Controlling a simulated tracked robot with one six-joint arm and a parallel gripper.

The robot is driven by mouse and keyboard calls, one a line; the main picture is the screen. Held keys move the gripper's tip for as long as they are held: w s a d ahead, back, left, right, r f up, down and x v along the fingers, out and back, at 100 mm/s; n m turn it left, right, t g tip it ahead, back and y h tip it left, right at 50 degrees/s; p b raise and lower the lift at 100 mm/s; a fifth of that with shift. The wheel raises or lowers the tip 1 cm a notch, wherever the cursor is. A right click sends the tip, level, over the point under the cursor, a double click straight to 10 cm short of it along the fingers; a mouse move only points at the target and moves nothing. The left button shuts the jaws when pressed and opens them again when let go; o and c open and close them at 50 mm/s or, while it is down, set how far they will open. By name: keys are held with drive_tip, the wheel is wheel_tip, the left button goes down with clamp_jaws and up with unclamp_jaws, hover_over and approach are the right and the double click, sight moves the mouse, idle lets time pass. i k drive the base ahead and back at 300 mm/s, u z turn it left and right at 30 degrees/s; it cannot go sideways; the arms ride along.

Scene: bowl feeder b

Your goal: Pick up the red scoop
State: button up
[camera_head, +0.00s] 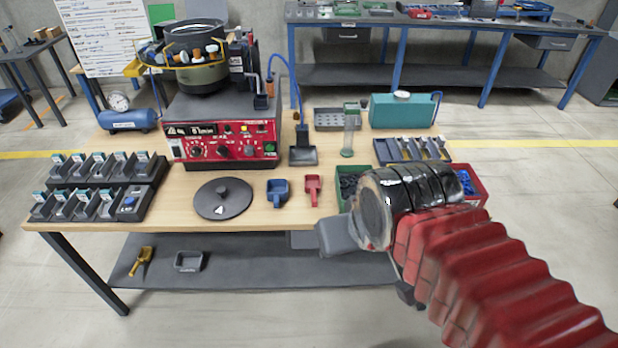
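The red scoop (312,188) lies on the wooden tabletop near its front edge, just right of a blue scoop (277,191). It looks empty, with its handle pointing toward the front edge. My gripper (336,236) shows as a grey shape at the end of my red, ribbed arm, in front of the table edge. In the picture it is below and right of the red scoop, and apart from it. Its fingers cannot be made out, so I cannot tell whether it is open. No object shows in it.
A black round lid (223,199) lies left of the scoops. A green bin (352,178) of dark parts stands to the right, partly behind my arm. The red-fronted feeder (221,141) stands behind. A lower shelf (240,266) holds a yellow scoop (142,262) and a grey tray (189,262).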

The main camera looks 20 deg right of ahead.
sight(312, 182)
drive_tip(key=u, duration=0.25)
drive_tip(key=i, duration=0.9)
drive_tip(key=u, duration=0.45)
